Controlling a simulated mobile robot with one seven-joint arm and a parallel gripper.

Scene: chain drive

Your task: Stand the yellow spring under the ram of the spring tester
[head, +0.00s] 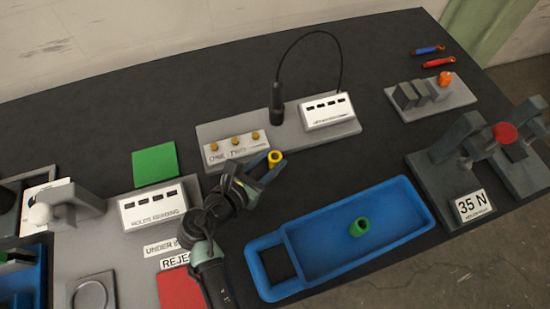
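The yellow spring (275,157) is a short upright tube with a dark hole, near the middle of the head view. My gripper (275,162) reaches it from the lower left, with its two blue-grey fingers apart and the spring between their tips. I cannot tell whether the fingers press on it or whether it is off the table. The spring tester (447,155) is at the right, a dark grey stand marked 35 N with a red round part (506,133) on its arm. The space under its ram is not clearly visible.
A blue tray (412,188) holding a green spring (359,227) lies between my gripper and the tester. Behind are a grey base with a white box (327,111) and a black stalk with cable. A grey block holder (455,98) stands at the back right.

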